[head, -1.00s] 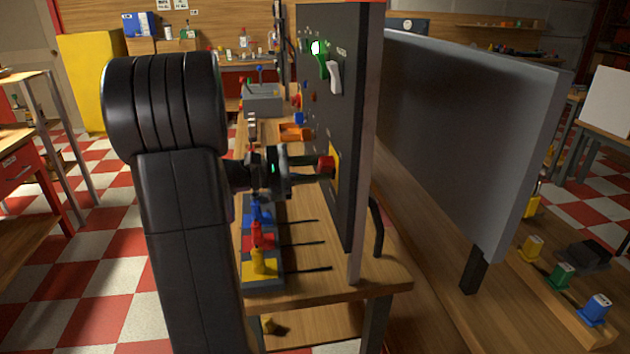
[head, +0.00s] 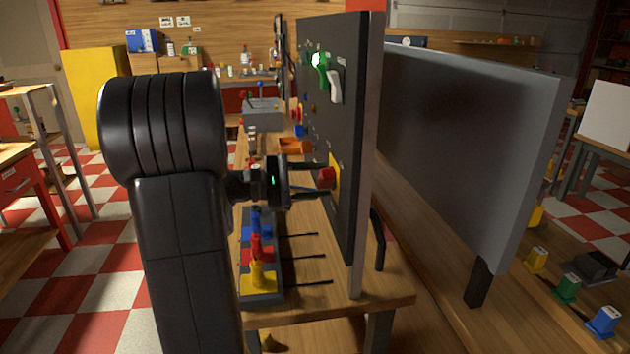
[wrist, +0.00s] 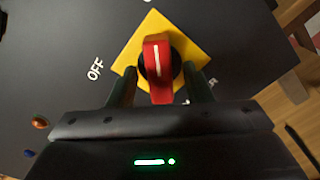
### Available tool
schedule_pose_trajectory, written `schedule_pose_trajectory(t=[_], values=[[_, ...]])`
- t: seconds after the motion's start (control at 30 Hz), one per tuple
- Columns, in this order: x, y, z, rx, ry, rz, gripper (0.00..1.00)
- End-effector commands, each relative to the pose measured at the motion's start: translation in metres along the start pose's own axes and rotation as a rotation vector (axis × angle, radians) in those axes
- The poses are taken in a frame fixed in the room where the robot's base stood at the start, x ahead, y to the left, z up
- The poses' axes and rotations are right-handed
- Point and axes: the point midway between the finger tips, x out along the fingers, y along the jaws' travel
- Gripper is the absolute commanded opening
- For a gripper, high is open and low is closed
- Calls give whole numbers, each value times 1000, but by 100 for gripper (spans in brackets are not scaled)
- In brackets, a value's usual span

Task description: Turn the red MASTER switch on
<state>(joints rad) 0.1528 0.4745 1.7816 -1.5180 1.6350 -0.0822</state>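The red MASTER switch knob (wrist: 158,80) sits on a yellow square plate (wrist: 190,42) on the dark upright panel. Its white line points to the top of the wrist view, toward a cut-off white mark and away from the OFF label (wrist: 95,69). A lower label is mostly hidden by my right finger. My gripper (wrist: 160,85) is open, one finger on either side of the knob with visible gaps. In the head view, the knob (head: 326,178) shows at the panel's near edge, just ahead of my gripper's fingertips (head: 313,180).
A green switch (head: 320,70) and a white switch (head: 335,86) sit higher on the panel (head: 350,130). Blue, red and yellow levers (head: 257,250) stand on the bench below my gripper. A grey board (head: 470,140) stands to the right.

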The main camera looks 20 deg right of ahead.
Motion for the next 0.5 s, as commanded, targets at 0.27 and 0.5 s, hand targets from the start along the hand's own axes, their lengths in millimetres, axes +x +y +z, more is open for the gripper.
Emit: schedule_pose_trajectory(t=[0.27, 0.5], values=[[0, 0, 0, -1, 0, 0, 45], [-23, 1, -1, -1, 3, 3, 45]])
